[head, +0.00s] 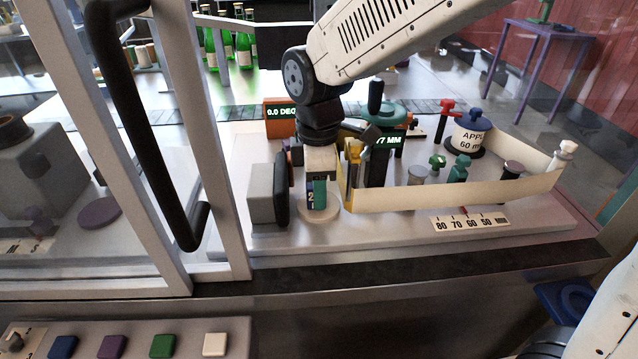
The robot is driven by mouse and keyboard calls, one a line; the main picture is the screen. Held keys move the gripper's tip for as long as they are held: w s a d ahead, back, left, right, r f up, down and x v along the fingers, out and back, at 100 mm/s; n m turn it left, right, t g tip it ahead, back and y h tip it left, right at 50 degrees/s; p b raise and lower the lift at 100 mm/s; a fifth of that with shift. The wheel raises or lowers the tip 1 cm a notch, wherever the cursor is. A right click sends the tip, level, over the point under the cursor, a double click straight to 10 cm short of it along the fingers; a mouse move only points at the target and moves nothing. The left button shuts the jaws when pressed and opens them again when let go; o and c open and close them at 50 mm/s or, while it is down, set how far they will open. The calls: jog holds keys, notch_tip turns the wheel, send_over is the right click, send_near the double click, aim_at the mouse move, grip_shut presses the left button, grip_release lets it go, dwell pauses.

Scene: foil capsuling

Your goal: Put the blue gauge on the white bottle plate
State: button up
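The white bottle plate (332,214) is a low round disc on the pale machine bed, left of the curved cream strip. A dark blue block marked "2", which looks like the blue gauge (310,199), stands upright over the plate. I cannot tell whether its lower end touches the plate. My gripper (319,184) points down from above, directly at the block. A teal piece, perhaps a fingertip pad, covers part of the block's face. The far finger is hidden, so the grip on the block is unclear.
A grey block with a black pad (262,194) stands close left of the plate. The cream strip (450,193) closes off the right side, with knobs and posts behind it. A white window frame with a black handle (150,130) stands at left. Coloured buttons (162,346) line the front.

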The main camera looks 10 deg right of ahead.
jog(key=shift+o, duration=0.8)
notch_tip(320, 180, up, 12)
jog(key=shift+r, duration=0.2)
dwell(0.8)
